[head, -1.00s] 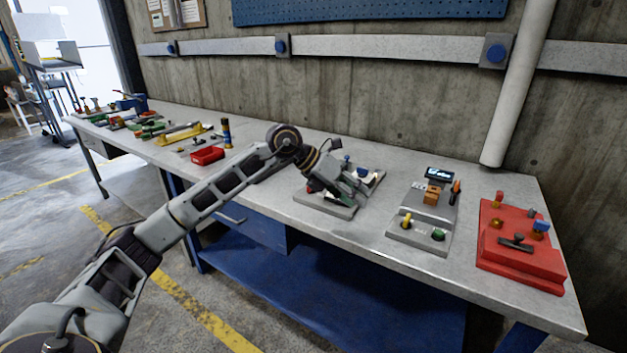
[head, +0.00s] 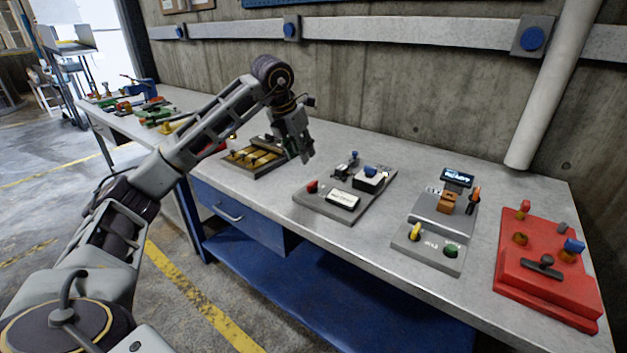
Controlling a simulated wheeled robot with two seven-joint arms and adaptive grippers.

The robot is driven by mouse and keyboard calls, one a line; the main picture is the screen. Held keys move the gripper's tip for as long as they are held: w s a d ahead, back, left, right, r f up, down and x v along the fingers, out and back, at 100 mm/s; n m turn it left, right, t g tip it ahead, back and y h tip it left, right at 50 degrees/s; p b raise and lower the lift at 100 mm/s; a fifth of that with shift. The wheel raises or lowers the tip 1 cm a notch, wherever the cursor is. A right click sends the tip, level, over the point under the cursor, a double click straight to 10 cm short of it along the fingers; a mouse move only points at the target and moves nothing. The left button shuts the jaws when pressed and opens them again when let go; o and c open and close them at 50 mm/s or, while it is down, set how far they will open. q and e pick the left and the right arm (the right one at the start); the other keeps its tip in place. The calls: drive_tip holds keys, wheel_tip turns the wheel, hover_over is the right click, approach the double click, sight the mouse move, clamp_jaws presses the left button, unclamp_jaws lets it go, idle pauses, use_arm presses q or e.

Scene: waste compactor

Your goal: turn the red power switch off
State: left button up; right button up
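My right gripper is not in view.
A grey panel with a small screen (head: 458,178) stands to the right, then a red panel (head: 545,290). Left of the gripper is a panel with yellow parts (head: 254,158). Bare bench top (head: 400,160) lies behind the panels. A pipe (head: 550,90) stands by the wall.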

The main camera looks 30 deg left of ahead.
sight(312, 182)
use_arm(q)
drive_tip(key=b+x, duration=0.1)
drive_tip(key=x, duration=1.1)
drive_tip(key=shift+b, duration=0.4)
drive_tip(key=shift+x, duration=0.85)
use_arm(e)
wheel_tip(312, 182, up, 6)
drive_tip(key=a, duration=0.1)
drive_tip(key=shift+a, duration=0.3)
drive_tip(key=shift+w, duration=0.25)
use_arm(q)
drive_tip(key=shift+c, duration=0.9)
clamp_jaws()
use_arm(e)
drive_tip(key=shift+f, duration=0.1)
